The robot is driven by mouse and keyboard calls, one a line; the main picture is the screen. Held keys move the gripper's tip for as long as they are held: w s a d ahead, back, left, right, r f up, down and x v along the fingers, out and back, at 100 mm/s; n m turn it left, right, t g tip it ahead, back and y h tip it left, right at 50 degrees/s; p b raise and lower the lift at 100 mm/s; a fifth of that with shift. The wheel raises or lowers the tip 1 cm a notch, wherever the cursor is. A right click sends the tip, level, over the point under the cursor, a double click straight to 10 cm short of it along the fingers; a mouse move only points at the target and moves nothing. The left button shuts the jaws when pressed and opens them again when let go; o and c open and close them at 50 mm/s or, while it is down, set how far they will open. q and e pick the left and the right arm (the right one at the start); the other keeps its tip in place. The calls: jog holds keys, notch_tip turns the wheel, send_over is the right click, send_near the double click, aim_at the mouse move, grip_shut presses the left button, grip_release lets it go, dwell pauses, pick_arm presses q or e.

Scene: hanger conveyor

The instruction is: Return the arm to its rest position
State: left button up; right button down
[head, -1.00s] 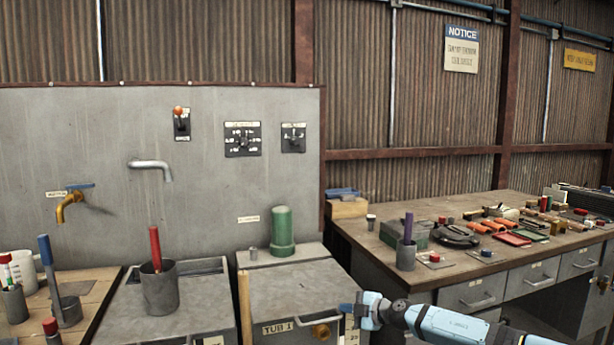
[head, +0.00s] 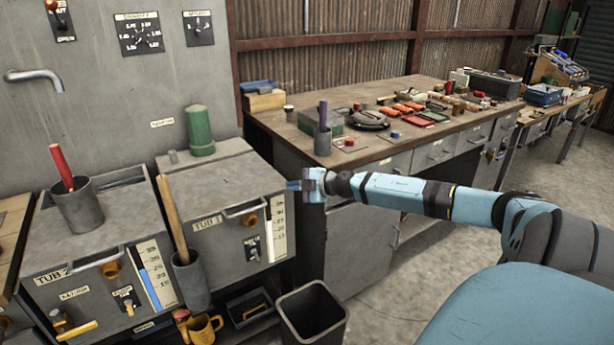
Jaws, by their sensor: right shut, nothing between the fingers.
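My right arm comes in from the right and reaches left across the view. My right gripper (head: 299,185) is shut and empty. In the picture it lies at the right edge of the tub labelled TUB 1 (head: 205,200), by the scale strip on its front. I cannot tell whether it touches the tub. My left gripper is not in view.
A wooden workbench (head: 262,122) with tools stands behind my right arm. TUB 2 (head: 100,215) is at the left, with a wooden handle in a grey holder (head: 191,282) between the tubs. A black bin (head: 312,312) stands below the gripper. Open floor lies at the right.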

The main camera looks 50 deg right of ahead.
jog(key=v, duration=0.4)
jog(key=shift+s, duration=0.15)
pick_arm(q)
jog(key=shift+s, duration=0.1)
pick_arm(e)
jog(key=shift+f, duration=0.1)
